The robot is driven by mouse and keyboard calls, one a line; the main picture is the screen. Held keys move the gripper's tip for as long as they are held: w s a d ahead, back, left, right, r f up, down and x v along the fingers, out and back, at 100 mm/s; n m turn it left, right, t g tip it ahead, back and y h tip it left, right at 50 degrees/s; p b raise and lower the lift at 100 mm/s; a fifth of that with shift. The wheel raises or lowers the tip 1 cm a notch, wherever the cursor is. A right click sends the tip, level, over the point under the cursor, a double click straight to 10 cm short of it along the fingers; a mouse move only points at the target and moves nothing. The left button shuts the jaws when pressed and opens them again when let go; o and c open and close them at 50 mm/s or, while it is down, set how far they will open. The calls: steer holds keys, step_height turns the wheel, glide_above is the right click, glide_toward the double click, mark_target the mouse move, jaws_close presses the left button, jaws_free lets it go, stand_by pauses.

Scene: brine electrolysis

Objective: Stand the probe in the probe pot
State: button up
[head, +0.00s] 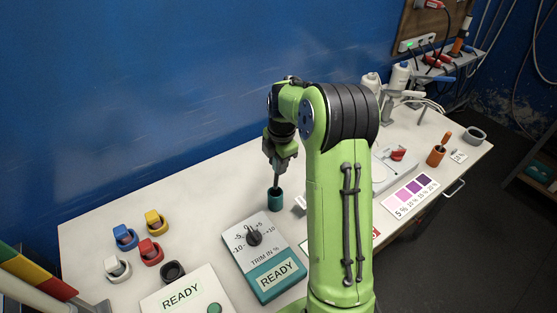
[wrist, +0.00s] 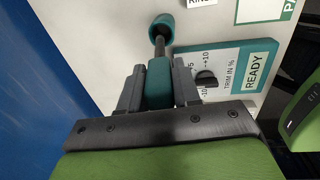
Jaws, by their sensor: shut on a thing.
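My gripper (head: 281,152) is above the table's middle, pointing down. It is shut on the probe; in the wrist view the probe's teal handle (wrist: 158,85) sits between the two grey fingers. The probe's thin dark shaft (head: 276,178) points down, close to upright. The teal probe pot (head: 276,200) stands on the table right under it, and it also shows in the wrist view (wrist: 166,20). The shaft's lower end is at the pot's mouth and looks to be inside it. The pot's inside is hidden, so I cannot tell how deep.
The trim box (head: 262,258) with a black knob stands in front of the pot. An orange pot (head: 436,156) and grey bowl (head: 476,135) stand at right. My arm hides part of the table.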

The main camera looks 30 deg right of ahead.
mark_target(277, 179)
steer(key=shift+w+f+b, duration=0.15)
steer(key=shift+f+b, duration=2.5)
steer(key=shift+f, duration=1.3)
steer(key=o, duration=1.1)
steer(key=shift+r, duration=0.1)
steer(key=shift+o, duration=0.2)
steer(key=r, duration=0.5)
steer(key=s+r+p, duration=0.1)
steer(key=r, duration=0.4)
steer(key=s+r+p, duration=0.1)
steer(key=r, duration=0.4)
steer(key=shift+r, duration=0.35)
